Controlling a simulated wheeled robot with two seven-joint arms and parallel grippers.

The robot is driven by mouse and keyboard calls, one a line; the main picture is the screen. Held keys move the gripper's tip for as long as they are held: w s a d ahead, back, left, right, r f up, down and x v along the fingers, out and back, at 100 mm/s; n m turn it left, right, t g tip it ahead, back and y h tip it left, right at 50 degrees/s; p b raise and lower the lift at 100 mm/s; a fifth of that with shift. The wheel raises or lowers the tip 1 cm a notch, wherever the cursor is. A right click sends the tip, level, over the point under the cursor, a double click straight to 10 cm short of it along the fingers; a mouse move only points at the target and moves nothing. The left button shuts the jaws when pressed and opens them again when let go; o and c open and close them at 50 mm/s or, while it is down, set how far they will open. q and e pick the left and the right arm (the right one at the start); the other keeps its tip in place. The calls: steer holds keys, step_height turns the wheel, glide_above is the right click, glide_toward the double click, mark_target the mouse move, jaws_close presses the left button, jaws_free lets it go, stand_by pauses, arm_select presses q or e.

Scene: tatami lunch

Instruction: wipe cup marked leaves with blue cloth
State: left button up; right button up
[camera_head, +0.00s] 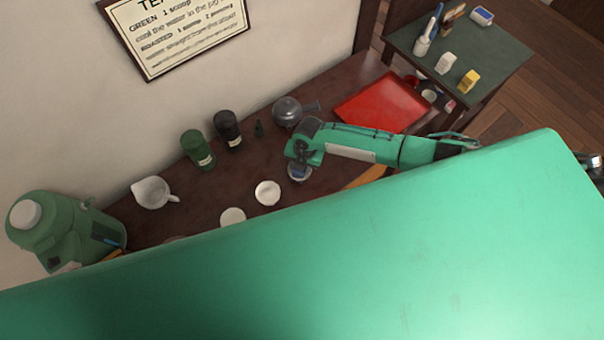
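My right arm comes in from the right, and its gripper (298,164) points down over the dark table. A small round thing with a pale rim and a bluish-dark middle (299,173) shows right under the gripper. I cannot tell whether it is a cup or whether the fingers touch it. Two white round cups or dishes stand to its left, one nearer (267,192) and one partly hidden (232,216). No leaf marking can be made out on any of them. No blue cloth can be clearly identified. My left gripper is not in view.
A green surface, apparently mine, hides the near table. Behind stand a white pouring jug (151,192), a green canister (197,149), a dark canister (228,130) and a grey teapot (288,111). A red tray (383,103) lies right; a green dispenser (75,230) stands left.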

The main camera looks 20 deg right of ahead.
stand_by(0.3)
steer(key=shift+r+m+p, duration=0.1)
steer(key=shift+m+p, duration=0.3)
steer(key=shift+m, duration=0.1)
steer(key=m+p, duration=0.1)
steer(key=m, duration=0.1)
steer(key=shift+m, duration=0.3)
steer(key=m+p, duration=0.1)
steer(key=m, duration=0.2)
steer(key=m+t+p, duration=0.1)
steer(key=m+p, duration=0.1)
steer(key=m, duration=0.1)
steer(key=shift+w+d+h, duration=0.15)
steer(key=shift+h, duration=0.15)
steer(key=shift+m+p, duration=0.35)
steer(key=shift+m, duration=0.85)
steer(key=shift+w+d+f+m, duration=0.1)
steer(key=shift+d+f+m, duration=0.1)
steer(key=shift+m, duration=0.8)
step_height(320, 180, up, 11)
steer(key=shift+r, duration=0.2)
